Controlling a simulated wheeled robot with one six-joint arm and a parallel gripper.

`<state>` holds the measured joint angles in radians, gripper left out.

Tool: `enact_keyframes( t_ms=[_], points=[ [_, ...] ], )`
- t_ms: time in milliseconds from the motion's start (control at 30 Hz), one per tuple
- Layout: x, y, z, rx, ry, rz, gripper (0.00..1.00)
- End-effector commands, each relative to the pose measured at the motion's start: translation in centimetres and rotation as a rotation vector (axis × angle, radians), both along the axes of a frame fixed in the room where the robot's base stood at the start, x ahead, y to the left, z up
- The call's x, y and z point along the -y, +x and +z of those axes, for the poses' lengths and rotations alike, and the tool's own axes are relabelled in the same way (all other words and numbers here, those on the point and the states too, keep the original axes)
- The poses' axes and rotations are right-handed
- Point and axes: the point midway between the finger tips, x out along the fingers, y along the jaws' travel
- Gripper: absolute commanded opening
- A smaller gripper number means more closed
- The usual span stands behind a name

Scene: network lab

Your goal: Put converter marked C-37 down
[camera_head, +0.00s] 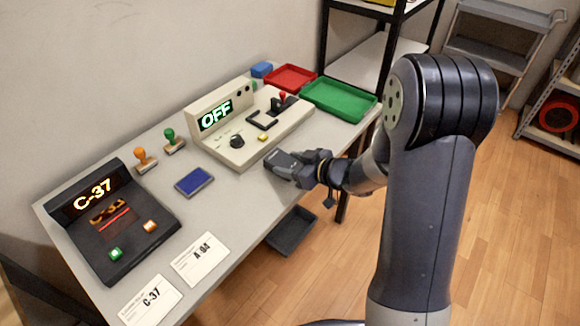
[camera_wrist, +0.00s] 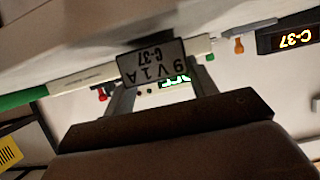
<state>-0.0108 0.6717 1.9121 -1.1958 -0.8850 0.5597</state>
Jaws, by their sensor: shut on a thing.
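The converter marked C-37 (camera_wrist: 152,63) shows in the wrist view as a dark block with a pale label reading "9V 1A C-37", upside down in the picture. My gripper (camera_wrist: 158,88) is shut on it, one finger on each side. In the head view my gripper (camera_head: 290,166) is at the table's front edge, just in front of the beige console (camera_head: 240,145) reading OFF. There the converter is hard to tell apart from the dark jaws. I cannot tell whether it touches the table (camera_head: 215,215).
A black scanner-like unit (camera_head: 145,245) showing C-37 stands at left, with cards C-37 (camera_head: 150,301) and A-04 (camera_head: 200,259) near it. A blue pad (camera_head: 194,181) and two stamps lie between. Red (camera_head: 290,77) and green (camera_head: 338,99) trays stand at the far end.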

Motion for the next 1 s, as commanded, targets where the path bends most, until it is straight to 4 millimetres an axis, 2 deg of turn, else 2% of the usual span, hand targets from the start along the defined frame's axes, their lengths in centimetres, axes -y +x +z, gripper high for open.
enact_keyframes(
  t_ms=[33, 400, 433, 667, 1000],
  points=[
    [-0.01, 0.01, -0.57, 0.001, 0.001, 0.0, 0.24],
    [0.0, 0.03, -0.95, 0.002, 0.001, -0.001, 0.24],
    [0.01, 0.02, -0.87, 0.001, 0.001, -0.001, 0.57],
    [0.01, 0.01, -0.82, 0.001, -0.001, -0.001, 0.76],
    [0.12, -0.04, -0.25, 0.002, 0.0, -0.001, 0.76]
  ],
)
